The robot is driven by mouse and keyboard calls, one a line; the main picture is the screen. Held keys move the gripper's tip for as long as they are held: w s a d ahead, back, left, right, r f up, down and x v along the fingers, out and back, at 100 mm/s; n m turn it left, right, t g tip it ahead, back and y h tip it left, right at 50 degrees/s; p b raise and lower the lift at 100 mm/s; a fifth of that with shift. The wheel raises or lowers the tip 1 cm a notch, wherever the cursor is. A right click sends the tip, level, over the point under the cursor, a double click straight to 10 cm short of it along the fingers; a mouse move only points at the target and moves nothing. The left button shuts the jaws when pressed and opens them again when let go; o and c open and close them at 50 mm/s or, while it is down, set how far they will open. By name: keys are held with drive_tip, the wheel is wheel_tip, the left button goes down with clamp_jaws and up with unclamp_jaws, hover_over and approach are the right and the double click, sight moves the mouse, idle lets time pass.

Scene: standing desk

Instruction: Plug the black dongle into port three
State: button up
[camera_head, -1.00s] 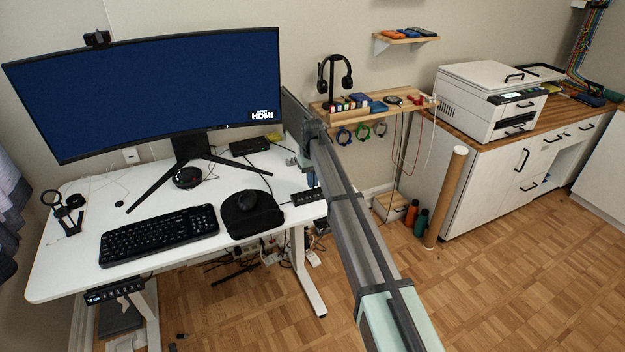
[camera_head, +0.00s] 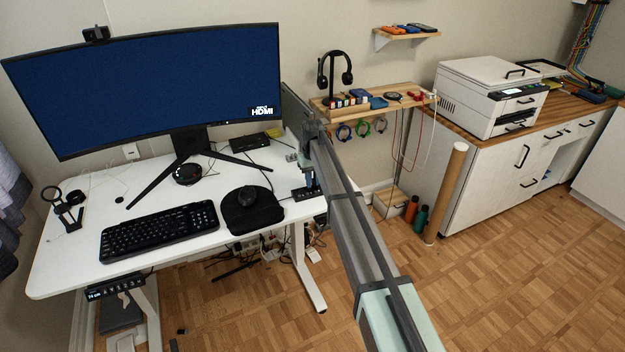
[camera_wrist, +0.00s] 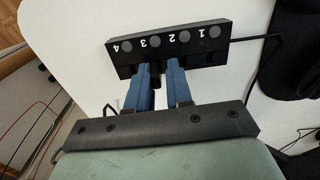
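The black hub (camera_wrist: 172,46) lies on the white desk, with ports numbered 4, 3, 2, 1 from left to right in the wrist view. It also shows at the desk's right edge in the head view (camera_head: 303,194). My gripper (camera_wrist: 159,72) has its two blue fingers pointing at the hub's near side, below number 3. A small dark piece, apparently the black dongle (camera_wrist: 156,80), sits between the fingers against the hub. I cannot tell whether both fingers touch it or how deep it sits in port three. In the head view, my gripper (camera_head: 311,180) is just above the hub.
A black cable (camera_wrist: 256,62) runs from the hub's right end. The monitor (camera_head: 150,85) stands behind. A wooden shelf (camera_head: 372,104) is behind my arm to the right.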

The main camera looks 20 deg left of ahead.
drive_tip(key=o, duration=0.3)
wheel_tip(320, 180, up, 14)
idle(0.8)
drive_tip(key=shift+f, duration=0.1)
